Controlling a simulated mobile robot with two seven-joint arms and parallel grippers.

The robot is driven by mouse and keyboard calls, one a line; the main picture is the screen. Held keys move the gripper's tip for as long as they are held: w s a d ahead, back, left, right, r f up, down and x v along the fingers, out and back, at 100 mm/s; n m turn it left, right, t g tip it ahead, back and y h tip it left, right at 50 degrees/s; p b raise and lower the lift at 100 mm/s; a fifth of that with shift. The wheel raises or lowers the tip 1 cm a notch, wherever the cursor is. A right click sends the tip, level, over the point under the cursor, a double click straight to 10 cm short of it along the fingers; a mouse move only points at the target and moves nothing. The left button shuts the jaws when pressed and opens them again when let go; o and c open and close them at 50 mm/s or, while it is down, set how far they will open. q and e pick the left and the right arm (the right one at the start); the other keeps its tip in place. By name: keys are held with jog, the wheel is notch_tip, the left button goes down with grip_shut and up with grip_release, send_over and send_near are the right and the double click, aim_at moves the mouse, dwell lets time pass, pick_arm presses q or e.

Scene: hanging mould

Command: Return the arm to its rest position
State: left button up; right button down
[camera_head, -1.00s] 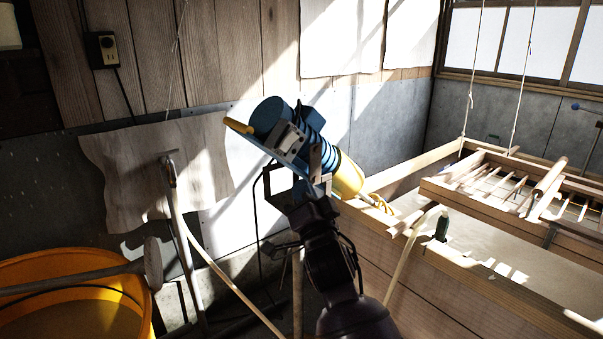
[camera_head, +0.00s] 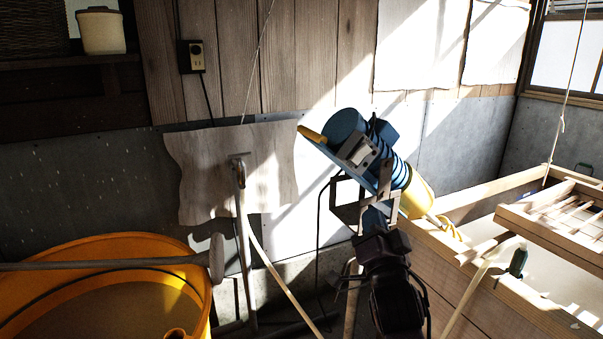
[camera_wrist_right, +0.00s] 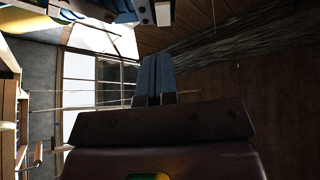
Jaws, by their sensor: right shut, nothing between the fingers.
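My right arm rises from the bottom of the head view, dark and jointed. Its right gripper (camera_head: 374,212) is at the top of it, in line with the lower part of a blue and yellow machine (camera_head: 357,140). I cannot tell whether the two touch. In the right wrist view the blue fingers (camera_wrist_right: 154,78) lie side by side, shut, with nothing between them. My left gripper is in neither view.
A yellow tub (camera_head: 100,245) with a long-handled tool (camera_head: 110,263) across it stands at the lower left. A wooden vat (camera_head: 480,285) with a hanging slatted frame (camera_head: 565,220) is at the right. A brownish sheet (camera_head: 235,180) hangs by the wall.

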jog(key=s+d+f+n+g, duration=0.1)
jog(key=s+f+n+g, duration=0.15)
jog(key=f, duration=0.45)
jog(key=s+d+f+n+g+y, duration=0.1)
jog(key=s+d+f+n, duration=0.2)
jog(key=f, duration=0.4)
jog(key=s+f+n+g, duration=0.2)
jog(key=s+f+n, duration=0.15)
jog(key=f, duration=0.35)
jog(key=s+d+f+g, duration=0.2)
jog(key=s+f, duration=0.6)
jog(key=s, duration=0.2)
jog(key=s+d+f+g, duration=0.3)
jog(key=s+f, duration=0.6)
jog(key=s, duration=0.2)
jog(key=shift+d+g+h, duration=0.25)
jog(key=shift+g+h, duration=0.1)
jog(key=shift+h, duration=0.05)
